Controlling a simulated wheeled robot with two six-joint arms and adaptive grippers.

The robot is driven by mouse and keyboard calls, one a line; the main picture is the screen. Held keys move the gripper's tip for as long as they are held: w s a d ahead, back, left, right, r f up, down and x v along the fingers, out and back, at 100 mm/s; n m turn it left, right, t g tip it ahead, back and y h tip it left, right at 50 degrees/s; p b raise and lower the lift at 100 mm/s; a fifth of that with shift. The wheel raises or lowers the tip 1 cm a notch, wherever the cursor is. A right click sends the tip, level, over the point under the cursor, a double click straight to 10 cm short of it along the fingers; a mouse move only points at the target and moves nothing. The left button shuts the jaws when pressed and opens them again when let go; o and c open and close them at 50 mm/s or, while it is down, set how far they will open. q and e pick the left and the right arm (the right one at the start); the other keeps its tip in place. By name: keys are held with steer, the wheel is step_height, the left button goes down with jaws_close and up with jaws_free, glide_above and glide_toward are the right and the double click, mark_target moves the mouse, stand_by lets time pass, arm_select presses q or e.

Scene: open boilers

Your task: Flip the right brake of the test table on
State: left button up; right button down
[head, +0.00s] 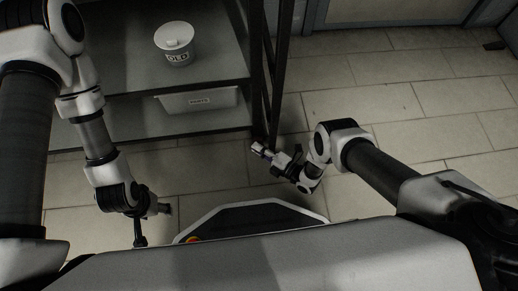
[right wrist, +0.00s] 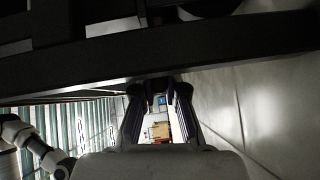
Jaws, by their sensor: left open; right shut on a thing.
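A dark-framed unit with grey shelves (head: 125,118) stands at the upper left of the head view, and I take it for the test table. My right gripper (head: 268,152) is low by the foot of its dark right-hand post (head: 257,75). In the right wrist view my right gripper (right wrist: 158,98) has its fingertips close under a wide dark beam (right wrist: 215,53). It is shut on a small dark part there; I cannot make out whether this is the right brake. My left gripper (head: 153,224) is open and empty, hanging over the floor at the left.
The tiled floor (head: 400,105) is clear to the right of the unit. A door (head: 395,8) is at the top.

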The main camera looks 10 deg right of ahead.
steer(key=f+n+t+y+b, duration=0.1)
steer(key=f+n+b, duration=0.1)
steer(key=b, duration=0.1)
steer(key=shift+n+t+y+b, duration=0.4)
steer(key=shift+n+y+b, duration=0.15)
steer(key=shift+b, duration=0.2)
steer(key=shift+w, duration=0.1)
steer(key=c, duration=1.2)
jaws_free()
steer(key=shift+r, duration=0.1)
